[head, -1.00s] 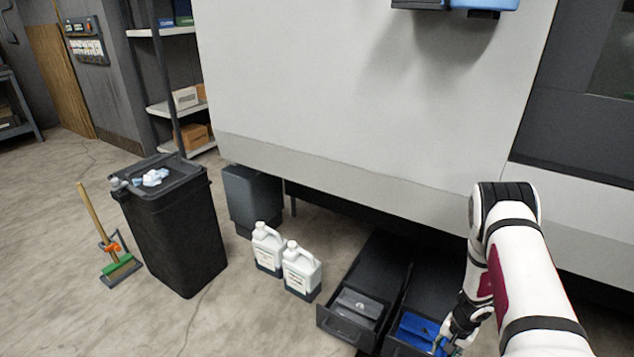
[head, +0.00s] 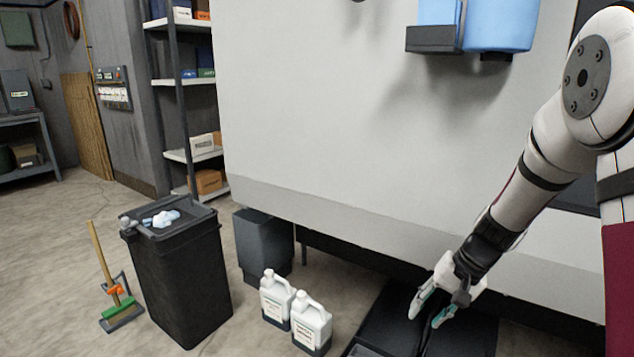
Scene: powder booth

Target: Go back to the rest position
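My gripper (head: 426,313) is at the lower right of the head view, at the end of my white arm, pointing down and to the left. Its two teal-tipped fingers are spread apart with nothing between them. It is above the dark open drawers (head: 388,318) under the large grey machine. The drawers' front parts are mostly cut off by the bottom edge of the view.
Two white jugs (head: 277,300) stand on the floor left of the drawers. A black bin (head: 180,275) with crumpled cloths on its lid and a broom (head: 105,265) are further left. Blue containers (head: 500,25) hang on the grey machine (head: 330,110).

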